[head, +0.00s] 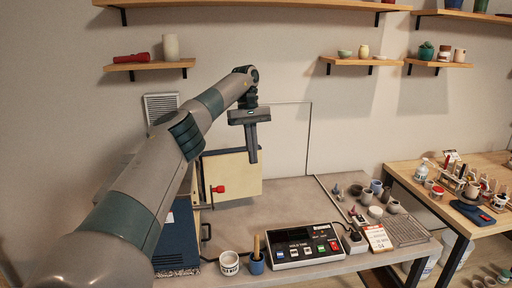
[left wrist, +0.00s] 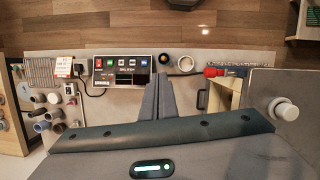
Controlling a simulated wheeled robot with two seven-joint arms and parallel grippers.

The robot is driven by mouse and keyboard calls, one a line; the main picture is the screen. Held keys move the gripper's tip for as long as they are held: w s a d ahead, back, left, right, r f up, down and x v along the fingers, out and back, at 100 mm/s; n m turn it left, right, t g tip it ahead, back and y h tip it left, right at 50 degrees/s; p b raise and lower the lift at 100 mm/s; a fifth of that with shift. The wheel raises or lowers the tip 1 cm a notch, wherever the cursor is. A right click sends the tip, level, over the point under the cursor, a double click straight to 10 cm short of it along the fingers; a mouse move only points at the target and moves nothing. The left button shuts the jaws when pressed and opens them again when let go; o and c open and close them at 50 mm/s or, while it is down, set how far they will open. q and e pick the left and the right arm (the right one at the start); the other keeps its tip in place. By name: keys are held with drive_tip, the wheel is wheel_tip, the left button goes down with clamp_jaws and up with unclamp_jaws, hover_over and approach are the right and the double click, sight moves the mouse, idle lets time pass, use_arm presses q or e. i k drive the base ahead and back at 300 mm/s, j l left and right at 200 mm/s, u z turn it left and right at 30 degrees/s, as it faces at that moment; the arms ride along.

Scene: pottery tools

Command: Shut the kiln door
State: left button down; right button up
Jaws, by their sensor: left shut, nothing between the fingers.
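The kiln (head: 175,238) stands at the left of the table, partly hidden behind my left arm. Its cream door (head: 238,178) stands open, swung out to the right, with a red knob (head: 218,189) near its left part. In the left wrist view the red knob (left wrist: 212,72) is right of the fingers, beside the grey kiln body (left wrist: 288,135). My left gripper (head: 252,160) is shut and empty, pointing down at the upper right part of the door. Whether it touches the door I cannot tell. My right gripper is not in view.
A control box (head: 303,246) with coloured buttons sits at the table's front, beside a blue cup (head: 257,266) and a white pot (head: 229,263). Small pots and a mesh tray (head: 407,231) are at the right. The table (head: 285,202) is clear right of the door.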

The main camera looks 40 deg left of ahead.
sight(231, 168)
drive_tip(key=i+j, duration=0.4)
drive_tip(key=j, duration=0.15)
drive_tip(key=i+j, duration=0.4)
drive_tip(key=j, duration=0.15)
drive_tip(key=i+j, duration=0.45)
drive_tip(key=j, duration=0.1)
